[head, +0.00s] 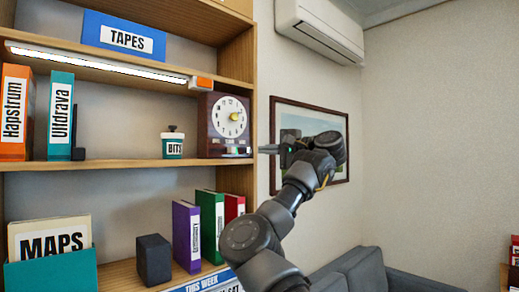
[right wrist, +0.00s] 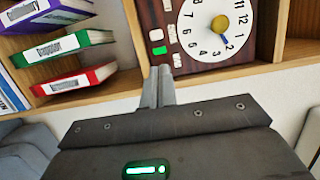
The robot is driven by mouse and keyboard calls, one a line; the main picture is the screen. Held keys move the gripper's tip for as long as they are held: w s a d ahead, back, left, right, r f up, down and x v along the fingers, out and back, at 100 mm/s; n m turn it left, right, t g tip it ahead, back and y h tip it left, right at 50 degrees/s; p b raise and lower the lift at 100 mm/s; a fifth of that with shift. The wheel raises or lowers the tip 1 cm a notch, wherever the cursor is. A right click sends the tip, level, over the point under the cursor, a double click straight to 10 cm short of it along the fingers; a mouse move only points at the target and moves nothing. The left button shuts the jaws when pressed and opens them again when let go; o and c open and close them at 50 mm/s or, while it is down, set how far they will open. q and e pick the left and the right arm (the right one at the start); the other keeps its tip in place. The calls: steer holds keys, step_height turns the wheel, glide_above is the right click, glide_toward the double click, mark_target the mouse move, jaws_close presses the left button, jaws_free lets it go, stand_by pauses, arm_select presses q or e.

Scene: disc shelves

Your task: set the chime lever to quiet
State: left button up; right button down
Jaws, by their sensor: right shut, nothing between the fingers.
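The clock (head: 223,120) has a dark wooden case and a white dial with a yellow centre. It stands at the right end of the middle shelf. Small coloured and white parts show along its lower edge. In the right wrist view the clock (right wrist: 185,45) is seen close up and rotated, with a white piece (right wrist: 155,34), a green piece (right wrist: 158,50) and small labels beside the dial. I cannot tell which part is the chime lever. My right gripper (head: 263,149) is shut and empty beside the clock's lower right; its fingertips (right wrist: 160,72) appear close to the clock's edge. My left gripper is out of view.
The shelf upright (head: 249,80) stands just right of the clock. A small "BITS" pot (head: 172,145) is to its left. Purple, green and red binders (head: 207,225) stand on the shelf below. A framed picture (head: 335,120) hangs on the wall behind my right arm.

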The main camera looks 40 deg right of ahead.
mark_target(247, 149)
steer(key=p+x, duration=0.3)
steer(key=x, duration=0.4)
steer(key=shift+w+r, duration=0.1)
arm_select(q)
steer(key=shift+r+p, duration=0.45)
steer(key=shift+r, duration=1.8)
arm_select(e)
steer(key=shift+w+a, duration=0.2)
steer(key=shift+w, duration=0.5)
